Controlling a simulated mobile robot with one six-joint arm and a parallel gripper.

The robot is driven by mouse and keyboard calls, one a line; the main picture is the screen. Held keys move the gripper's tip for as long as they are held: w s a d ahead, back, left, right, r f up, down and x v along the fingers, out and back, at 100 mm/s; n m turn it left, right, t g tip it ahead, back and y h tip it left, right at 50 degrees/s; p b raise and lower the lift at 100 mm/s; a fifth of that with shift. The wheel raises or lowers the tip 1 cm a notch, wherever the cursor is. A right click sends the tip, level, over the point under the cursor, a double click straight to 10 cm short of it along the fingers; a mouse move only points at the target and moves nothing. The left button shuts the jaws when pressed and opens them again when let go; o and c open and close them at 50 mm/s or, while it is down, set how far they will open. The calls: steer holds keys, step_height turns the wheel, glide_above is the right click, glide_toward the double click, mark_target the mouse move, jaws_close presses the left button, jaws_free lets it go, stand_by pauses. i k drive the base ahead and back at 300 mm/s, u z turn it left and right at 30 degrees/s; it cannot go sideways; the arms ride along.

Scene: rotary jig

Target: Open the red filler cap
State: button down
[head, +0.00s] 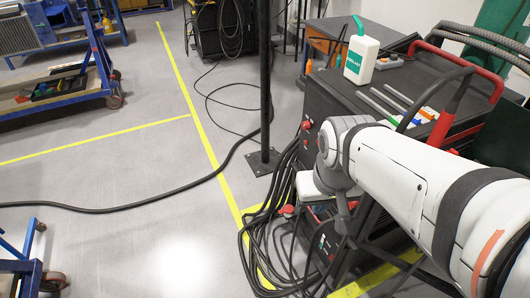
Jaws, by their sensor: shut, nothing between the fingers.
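A small round red cap (288,210) shows low on the front of the dark machine cart, among black hoses. It looks seated in place, but it is too small to tell for sure. My white arm comes in from the right, in front of the cart. My gripper (343,222), small and grey, hangs below the wrist and points down. It is to the right of the red cap and apart from it in the picture. Its fingers are shut and hold nothing. The arm hides part of the cart's front.
The dark cart (345,108) carries a white bottle (361,54) with a green label and several tools. Black cables hang down its front. A black post (265,85) stands left of it. Blue wheeled frames (60,95) stand at the left. The middle floor is mostly clear.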

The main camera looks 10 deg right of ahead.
mark_target(288, 210)
steer(key=k, duration=1.1)
steer(key=u, duration=0.5)
steer(key=i, duration=0.95)
steer(key=u, duration=0.35)
steer(key=i, duration=0.9)
steer(key=z, duration=0.4)
